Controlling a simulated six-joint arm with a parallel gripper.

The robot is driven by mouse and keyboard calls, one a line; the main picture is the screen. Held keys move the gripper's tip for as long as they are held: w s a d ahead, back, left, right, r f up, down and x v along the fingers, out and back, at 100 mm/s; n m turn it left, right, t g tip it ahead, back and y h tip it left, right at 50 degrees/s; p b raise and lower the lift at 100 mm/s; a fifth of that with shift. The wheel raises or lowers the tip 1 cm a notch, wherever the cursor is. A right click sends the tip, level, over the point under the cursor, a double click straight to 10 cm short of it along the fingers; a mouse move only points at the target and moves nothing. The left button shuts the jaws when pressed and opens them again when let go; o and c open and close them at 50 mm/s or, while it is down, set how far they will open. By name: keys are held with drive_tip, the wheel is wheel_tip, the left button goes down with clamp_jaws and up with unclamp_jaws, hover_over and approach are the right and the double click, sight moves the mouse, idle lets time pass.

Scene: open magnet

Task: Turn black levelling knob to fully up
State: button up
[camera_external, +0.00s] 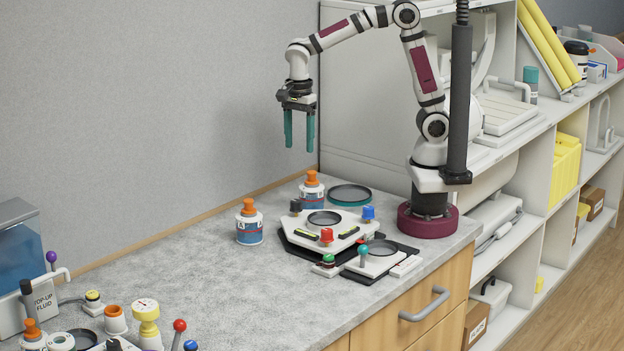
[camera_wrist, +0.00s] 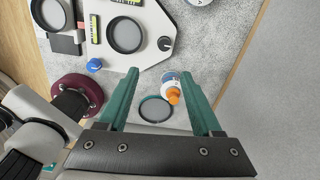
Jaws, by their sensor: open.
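The black levelling knob (camera_external: 296,206) stands at the far left corner of a white levelling plate (camera_external: 302,231). In the wrist view the knob (camera_wrist: 165,43) is round, with a small pale mark, at the plate's lower right corner. Its exact turn setting is too small to tell. My gripper (camera_external: 299,148) is open and empty, with teal fingers pointing down, well above the knob. In the wrist view the open fingertips (camera_wrist: 160,73) frame a gap just below the knob in the picture. Nothing is between them and the knob.
An orange-capped bottle (camera_external: 312,190) stands close behind the knob, another (camera_external: 249,222) to its left. A blue knob (camera_external: 368,212) and red knob (camera_external: 327,236) share the plate. A dark round dish (camera_external: 349,195) lies behind. Bare counter (camera_external: 200,275) stretches left.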

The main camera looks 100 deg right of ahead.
sight(296, 201)
drive_tip(key=shift+m, duration=0.5)
drive_tip(key=f, duration=1)
drive_tip(key=w+f, duration=0.1)
drive_tip(key=f, duration=0.5)
drive_tip(key=shift+d, duration=0.1)
clamp_jaws()
